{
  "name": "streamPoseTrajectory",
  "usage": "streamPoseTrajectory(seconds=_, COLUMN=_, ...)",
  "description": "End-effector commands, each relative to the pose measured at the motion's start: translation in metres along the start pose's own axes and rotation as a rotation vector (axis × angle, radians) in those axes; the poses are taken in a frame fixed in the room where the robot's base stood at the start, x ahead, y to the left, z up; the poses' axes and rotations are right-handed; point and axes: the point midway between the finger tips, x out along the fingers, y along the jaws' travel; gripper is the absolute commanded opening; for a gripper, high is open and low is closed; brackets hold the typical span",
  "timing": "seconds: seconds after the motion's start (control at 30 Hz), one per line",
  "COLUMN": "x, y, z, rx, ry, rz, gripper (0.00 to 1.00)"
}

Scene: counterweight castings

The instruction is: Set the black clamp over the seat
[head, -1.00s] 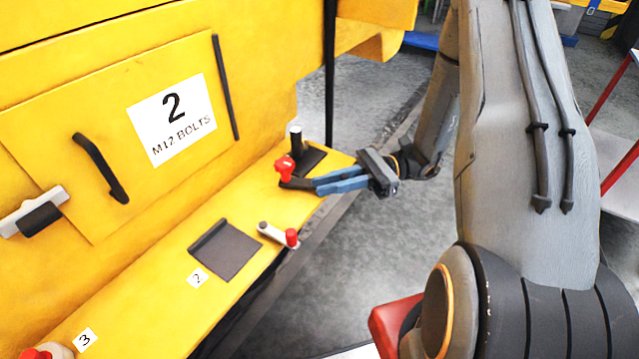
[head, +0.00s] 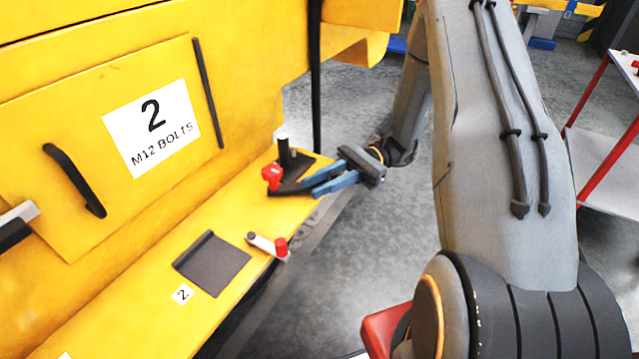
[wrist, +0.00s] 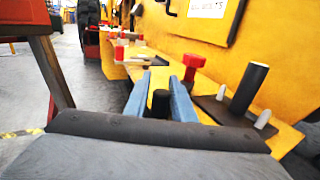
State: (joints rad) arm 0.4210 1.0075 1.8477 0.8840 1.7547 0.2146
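The black clamp (head: 290,188), with a red knob (head: 271,178), lies low at the far end of the yellow ledge, at the dark seat plate with its upright black post (head: 283,152). My gripper (head: 308,187) is there with its blue fingers spread. In the wrist view, a short black stub (wrist: 159,103) stands between the fingers with narrow gaps; it seems to be part of the clamp. The red knob (wrist: 193,66) is beyond the right finger. The post (wrist: 248,88) and two pale pins rise from the plate further right. How the clamp meets the seat is unclear.
A second dark plate (head: 212,264) marked 2 lies nearer on the ledge. A pale clamp (head: 265,245) with a red knob is beside it at the ledge edge. A yellow panel with a black handle (head: 75,180) rises behind. Red-framed shelving (head: 600,105) stands at right.

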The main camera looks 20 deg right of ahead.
Motion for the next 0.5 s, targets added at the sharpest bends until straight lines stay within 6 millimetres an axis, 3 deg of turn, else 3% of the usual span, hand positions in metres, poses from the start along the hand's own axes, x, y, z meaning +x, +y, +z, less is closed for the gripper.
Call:
streamPoseTrajectory(seconds=0.37, x=-0.002, y=0.000, z=0.000, rx=0.001, ry=0.000, rz=-0.003, gripper=0.34)
streamPoseTrajectory(seconds=0.5, x=-0.016, y=-0.001, z=-0.001, rx=-0.001, ry=0.000, rz=-0.006, gripper=0.34)
